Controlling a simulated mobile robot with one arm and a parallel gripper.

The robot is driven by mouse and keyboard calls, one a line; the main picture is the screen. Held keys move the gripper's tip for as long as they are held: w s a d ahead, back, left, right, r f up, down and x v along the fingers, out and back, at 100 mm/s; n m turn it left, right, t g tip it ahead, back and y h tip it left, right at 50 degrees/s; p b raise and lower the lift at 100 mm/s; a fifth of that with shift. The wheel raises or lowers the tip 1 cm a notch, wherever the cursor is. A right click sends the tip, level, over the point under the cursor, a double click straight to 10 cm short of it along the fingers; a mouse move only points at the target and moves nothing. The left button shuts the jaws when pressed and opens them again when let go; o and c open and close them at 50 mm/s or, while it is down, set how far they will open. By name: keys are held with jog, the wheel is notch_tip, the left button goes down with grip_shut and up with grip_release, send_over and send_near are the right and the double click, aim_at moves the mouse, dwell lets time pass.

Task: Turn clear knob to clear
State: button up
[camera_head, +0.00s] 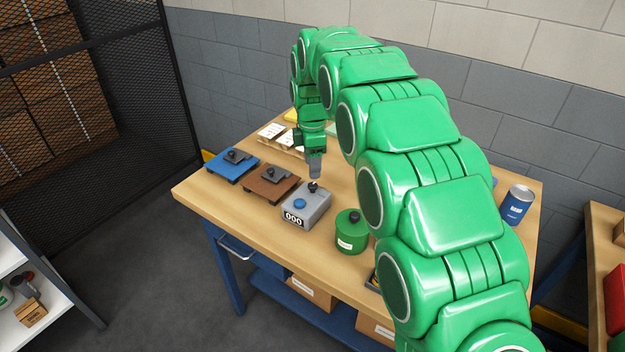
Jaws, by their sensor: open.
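A grey box (305,211) with a "000" display on its front stands on the wooden table. It has a blue button (299,203) on top and a small black knob (313,187) at its back right. Any label on the knob is too small to read. My gripper (315,178) points down right above the black knob, very close to it. I cannot tell whether it touches the knob. The fingers are small in view and nothing shows held between them; the gripper is open.
A brown plate device (265,187) and a blue one (230,166) stand left of the box on the table (200,193). A green canister (350,236) stands close on its right. White cards (270,131) lie behind. A blue can (516,204) stands far right. My arm hides the table's middle.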

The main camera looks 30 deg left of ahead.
aim_at(313, 184)
notch_tip(313, 184, down, 6)
jog(key=shift+f, duration=0.15)
dwell(0.3)
grip_shut()
